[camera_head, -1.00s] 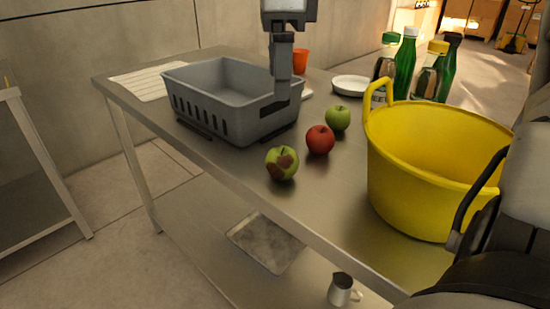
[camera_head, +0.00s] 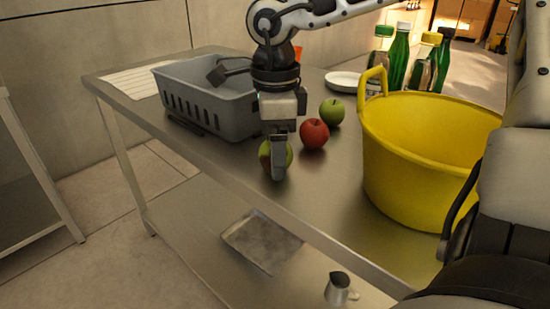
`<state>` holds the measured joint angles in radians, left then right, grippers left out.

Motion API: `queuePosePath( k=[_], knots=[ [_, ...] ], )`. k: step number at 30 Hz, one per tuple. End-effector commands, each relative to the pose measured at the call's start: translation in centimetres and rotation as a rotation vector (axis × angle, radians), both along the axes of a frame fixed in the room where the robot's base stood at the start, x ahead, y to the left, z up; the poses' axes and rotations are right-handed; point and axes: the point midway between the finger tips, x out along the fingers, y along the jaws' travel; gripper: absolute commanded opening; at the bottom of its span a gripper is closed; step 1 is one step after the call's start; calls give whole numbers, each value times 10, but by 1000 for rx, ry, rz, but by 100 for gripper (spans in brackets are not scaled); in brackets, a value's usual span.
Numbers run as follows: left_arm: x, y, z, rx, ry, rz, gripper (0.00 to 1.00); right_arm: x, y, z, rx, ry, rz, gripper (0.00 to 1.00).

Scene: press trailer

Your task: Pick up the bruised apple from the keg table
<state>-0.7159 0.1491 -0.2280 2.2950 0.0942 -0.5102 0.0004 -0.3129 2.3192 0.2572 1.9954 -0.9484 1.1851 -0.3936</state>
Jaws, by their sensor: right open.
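The bruised apple (camera_head: 264,153), green with a brown patch seen earlier, sits near the front edge of the steel table (camera_head: 330,205). My right gripper (camera_head: 278,168) points down at this apple and covers its middle, so only green strips show on either side. One finger shows in front of the apple; the other is hidden. The jaws are open, and I cannot tell whether they touch the apple. A red apple (camera_head: 314,133) and a plain green apple (camera_head: 332,112) stand behind it to the right. My left gripper is not in view.
A grey crate (camera_head: 195,105) stands to the left of the gripper. A large yellow tub (camera_head: 415,160) stands to the right. Bottles (camera_head: 399,57) and a white plate (camera_head: 342,81) are at the back. A tray (camera_head: 262,240) and metal jug (camera_head: 340,289) are on the lower shelf.

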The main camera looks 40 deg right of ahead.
Motion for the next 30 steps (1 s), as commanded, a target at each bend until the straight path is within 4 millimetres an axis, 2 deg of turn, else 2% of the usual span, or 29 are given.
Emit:
queuePosePath(
  k=[3,9,10,15,25,30],
  knots=[
    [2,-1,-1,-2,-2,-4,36,0,0,-9,1,2,1,75],
    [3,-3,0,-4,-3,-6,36,0,0,-9,1,0,0,75],
    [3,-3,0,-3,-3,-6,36,0,0,-9,1,0,0,72],
    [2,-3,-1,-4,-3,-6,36,0,0,-8,1,0,0,27],
    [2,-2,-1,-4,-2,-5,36,0,0,-7,1,-1,0,26],
    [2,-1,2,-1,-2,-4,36,1,0,5,0,-5,-1,26]
  ],
)
